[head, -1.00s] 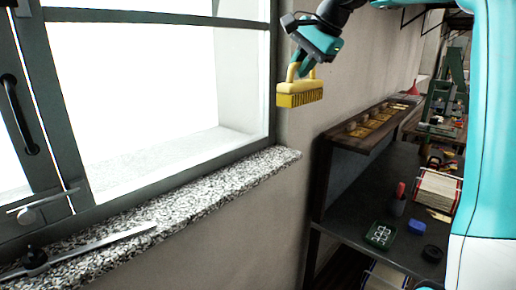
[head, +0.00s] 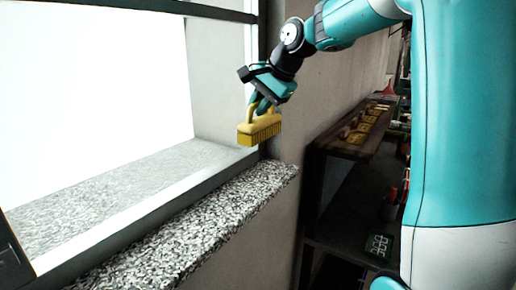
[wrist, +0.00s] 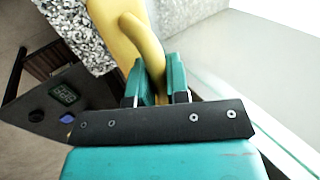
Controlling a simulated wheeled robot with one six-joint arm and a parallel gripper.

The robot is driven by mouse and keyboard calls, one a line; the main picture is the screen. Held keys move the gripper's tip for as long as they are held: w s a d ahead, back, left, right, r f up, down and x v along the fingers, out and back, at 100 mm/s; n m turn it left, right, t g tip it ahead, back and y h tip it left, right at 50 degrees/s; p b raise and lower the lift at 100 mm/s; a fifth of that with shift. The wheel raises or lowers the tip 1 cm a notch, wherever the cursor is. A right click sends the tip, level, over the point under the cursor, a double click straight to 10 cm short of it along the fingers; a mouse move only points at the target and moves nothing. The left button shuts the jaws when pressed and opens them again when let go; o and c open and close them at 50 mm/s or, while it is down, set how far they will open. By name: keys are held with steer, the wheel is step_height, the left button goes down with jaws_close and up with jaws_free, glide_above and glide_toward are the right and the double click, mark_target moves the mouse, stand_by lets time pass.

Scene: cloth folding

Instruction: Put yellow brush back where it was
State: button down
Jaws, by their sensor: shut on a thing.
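The yellow brush (head: 260,131) hangs from my gripper (head: 262,103) in the head view, bristles facing down and to the front. My gripper is shut on the brush's handle. The brush is in the air near the window frame, above the far end of the speckled granite sill (head: 215,215), and apart from it. In the wrist view the yellow brush (wrist: 118,25) shows between the teal fingers of my gripper (wrist: 160,85), with the granite sill (wrist: 85,35) beyond it.
The window (head: 95,95) and its frame stand left of the brush. A dark shelf unit (head: 340,205) stands to the right, with several yellow items on its wooden top board (head: 350,140). A green-displayed clock (head: 378,246) sits on its lower shelf. The visible sill is bare.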

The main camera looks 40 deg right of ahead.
step_height(320, 180, down, 10)
steer(key=shift+r+p, duration=0.1)
steer(key=shift+p, duration=0.55)
steer(key=shift+f, duration=0.2)
steer(key=c, duration=1.1)
jaws_free()
